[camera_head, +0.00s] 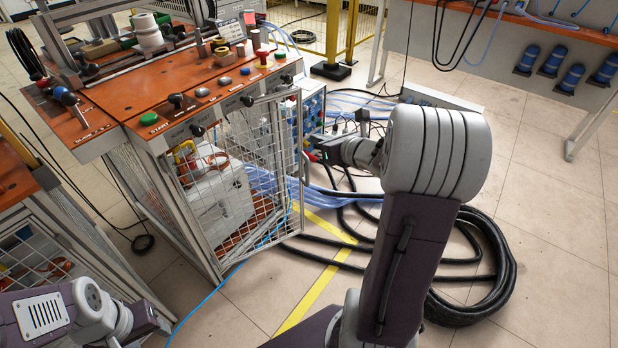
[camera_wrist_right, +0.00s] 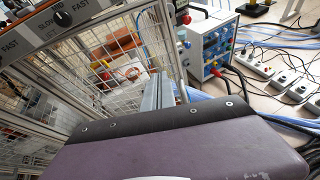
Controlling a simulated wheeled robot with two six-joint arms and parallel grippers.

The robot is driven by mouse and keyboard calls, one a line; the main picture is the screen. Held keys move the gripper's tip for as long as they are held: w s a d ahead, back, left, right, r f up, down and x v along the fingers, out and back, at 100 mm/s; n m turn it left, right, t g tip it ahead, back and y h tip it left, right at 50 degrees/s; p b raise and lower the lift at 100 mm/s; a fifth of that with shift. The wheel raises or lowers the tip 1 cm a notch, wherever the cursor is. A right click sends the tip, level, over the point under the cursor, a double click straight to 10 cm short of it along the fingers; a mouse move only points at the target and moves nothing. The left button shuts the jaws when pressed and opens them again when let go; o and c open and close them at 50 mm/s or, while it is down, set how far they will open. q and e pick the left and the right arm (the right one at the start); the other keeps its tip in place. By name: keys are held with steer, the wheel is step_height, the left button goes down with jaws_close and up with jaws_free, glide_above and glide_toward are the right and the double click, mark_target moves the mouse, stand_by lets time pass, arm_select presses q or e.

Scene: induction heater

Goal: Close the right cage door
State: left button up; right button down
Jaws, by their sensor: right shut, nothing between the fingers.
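The right cage door (camera_head: 246,232) is a silver-framed wire mesh panel below the orange-topped bench. Its free edge seems to stand a little out from the cage, but I cannot tell how wide the gap is. The mesh also shows in the right wrist view (camera_wrist_right: 120,50). My right gripper (camera_head: 312,155) is shut and empty, just right of the door's right-hand upright; I cannot tell whether it touches.
The bench (camera_head: 120,98) carries knobs and buttons. A white box (camera_head: 217,200) stands inside the cage. A blue instrument box (camera_wrist_right: 207,48) is beside the door, with power strips (camera_wrist_right: 265,75) behind. Thick black hoses (camera_head: 480,285) lie on the floor at right. The floor before the cage is mostly clear.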

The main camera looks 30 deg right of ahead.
steer(key=t+h+b, duration=0.1)
steer(key=b, duration=0.6)
glide_toward(299, 135)
steer(key=b+x, duration=0.2)
steer(key=x, duration=0.4)
steer(key=shift+w+f, duration=0.15)
arm_select(q)
step_height(299, 135, down, 14)
steer(key=shift+s+r, duration=0.15)
steer(key=shift+r, duration=0.1)
